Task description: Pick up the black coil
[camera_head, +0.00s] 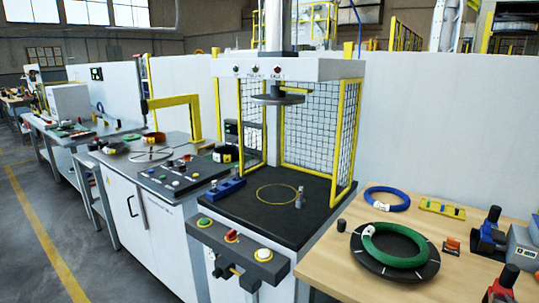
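A black coil with a yellow tag (226,153) appears to lie at the back right of the grey worktop, beside the caged press. It is small and partly cut off by the press frame, so its shape is hard to make out. Another dark coil with red-orange on it (154,138) lies farther left on the same worktop. I cannot tell for sure which of these is the black coil of the task. Neither of my grippers is in view.
A caged press (290,66) stands mid-view, with a button panel (236,243) at its front. On the wooden table (330,270) at right, a green coil (396,246) rests on a black disc and a blue coil (387,198) lies behind. Floor (40,200) at left is clear.

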